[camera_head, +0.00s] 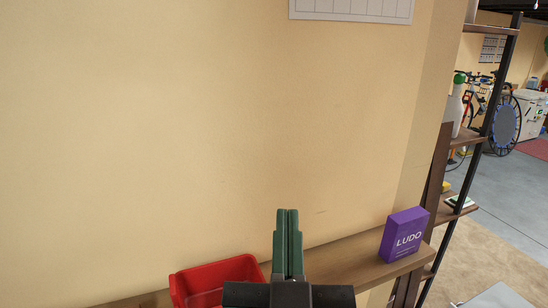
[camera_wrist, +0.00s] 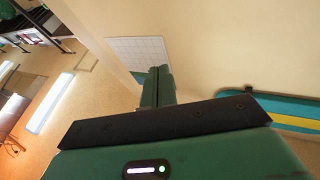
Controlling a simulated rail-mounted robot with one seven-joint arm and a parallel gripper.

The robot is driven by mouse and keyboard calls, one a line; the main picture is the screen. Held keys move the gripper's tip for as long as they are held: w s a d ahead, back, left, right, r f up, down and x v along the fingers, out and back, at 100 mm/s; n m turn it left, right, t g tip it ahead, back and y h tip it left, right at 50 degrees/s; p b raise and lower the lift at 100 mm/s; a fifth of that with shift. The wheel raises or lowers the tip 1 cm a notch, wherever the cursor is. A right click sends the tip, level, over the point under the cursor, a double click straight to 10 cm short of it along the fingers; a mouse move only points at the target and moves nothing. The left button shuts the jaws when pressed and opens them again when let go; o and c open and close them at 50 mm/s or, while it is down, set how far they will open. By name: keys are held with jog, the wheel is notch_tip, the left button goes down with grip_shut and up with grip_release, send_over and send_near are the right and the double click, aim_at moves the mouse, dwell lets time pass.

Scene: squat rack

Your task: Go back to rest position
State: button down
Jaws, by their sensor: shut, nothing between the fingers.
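My gripper (camera_head: 287,213) points upward in front of the beige wall in the head view, with its two green fingers pressed together and nothing between them. In the wrist view my gripper (camera_wrist: 160,70) also shows its fingers together, seen along their length towards a wall and a pale gridded sheet (camera_wrist: 140,52). The fingers are apart from the objects around them.
A wooden shelf (camera_head: 340,268) runs along the wall behind my gripper. A red bin (camera_head: 215,275) stands left of the fingers and a purple LUDO box (camera_head: 404,236) right of them. A shelving unit with dark posts (camera_head: 490,95) stands at the right.

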jog(key=s+a+r+t, duration=0.2)
jog(key=s+r+t, duration=0.1)
jog(key=s+r, duration=0.35)
notch_tip(320, 180, up, 22)
jog(key=y+p, duration=0.1)
jog(key=p, duration=2)
jog(key=shift+d+n+p, duration=0.15)
jog(key=shift+n+p, duration=0.25)
jog(key=shift+s, duration=0.1)
